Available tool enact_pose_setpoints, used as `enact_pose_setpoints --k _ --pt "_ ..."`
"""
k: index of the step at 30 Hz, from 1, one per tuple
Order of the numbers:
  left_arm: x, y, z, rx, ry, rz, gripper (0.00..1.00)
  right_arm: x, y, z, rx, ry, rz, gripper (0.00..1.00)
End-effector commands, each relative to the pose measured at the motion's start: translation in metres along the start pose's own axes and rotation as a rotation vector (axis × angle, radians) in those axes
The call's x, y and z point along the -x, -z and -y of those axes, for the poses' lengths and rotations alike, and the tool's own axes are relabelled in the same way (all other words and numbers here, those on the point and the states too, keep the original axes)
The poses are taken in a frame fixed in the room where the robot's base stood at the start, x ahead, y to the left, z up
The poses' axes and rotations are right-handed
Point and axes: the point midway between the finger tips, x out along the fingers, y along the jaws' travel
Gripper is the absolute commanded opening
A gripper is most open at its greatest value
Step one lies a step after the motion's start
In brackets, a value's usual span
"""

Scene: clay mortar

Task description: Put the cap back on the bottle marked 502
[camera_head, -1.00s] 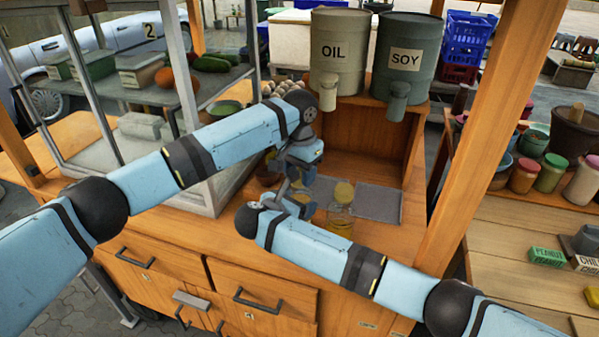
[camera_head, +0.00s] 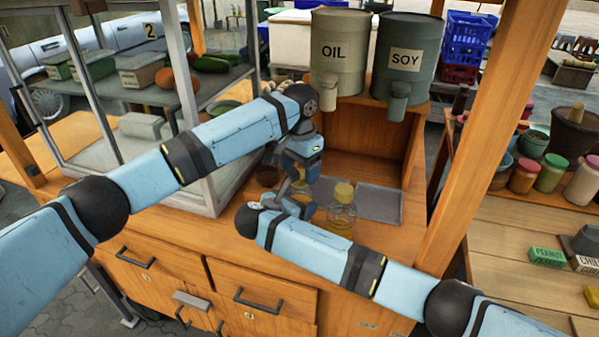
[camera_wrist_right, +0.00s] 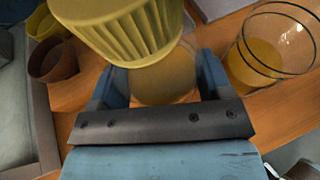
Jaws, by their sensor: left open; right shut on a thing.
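My right gripper (camera_head: 296,211) is low over the wooden counter. In the right wrist view it is shut on a clear bottle (camera_wrist_right: 165,85) with amber contents. A ribbed yellow cap (camera_wrist_right: 125,28) is over the bottle's top, close to the camera. It hides the neck, so I cannot tell if it is seated. My left gripper (camera_head: 298,184) is open just above the right one; its fingers are partly hidden and are not in the wrist view. No 502 mark is readable.
Small brown (camera_wrist_right: 52,62) and yellow (camera_wrist_right: 42,22) cups stand left. A grey tray (camera_head: 380,203) lies behind. OIL (camera_head: 337,72) and SOY (camera_head: 405,80) drums stand above.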

Motion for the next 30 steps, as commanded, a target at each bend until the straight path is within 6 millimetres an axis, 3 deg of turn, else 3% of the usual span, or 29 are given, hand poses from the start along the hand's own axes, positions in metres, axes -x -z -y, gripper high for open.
enact_pose_setpoints --k 6,18,23,30 --pt "0.029 0.0 0.0 0.0 0.001 -0.001 0.72 0.0 0.0 0.0 0.0 0.0 0.0 0.06" --pt "0.033 0.0 0.0 0.029 0.002 0.0 0.69 0.0 0.0 0.0 0.0 0.0 0.0 0.06" --pt "0.042 0.0 0.0 0.216 0.002 -0.002 0.69 0.0 0.0 0.0 0.0 0.0 0.0 0.06" --pt "0.058 0.0 0.0 0.616 0.002 -0.002 0.69 0.0 0.0 0.0 0.0 0.0 0.0 0.06"
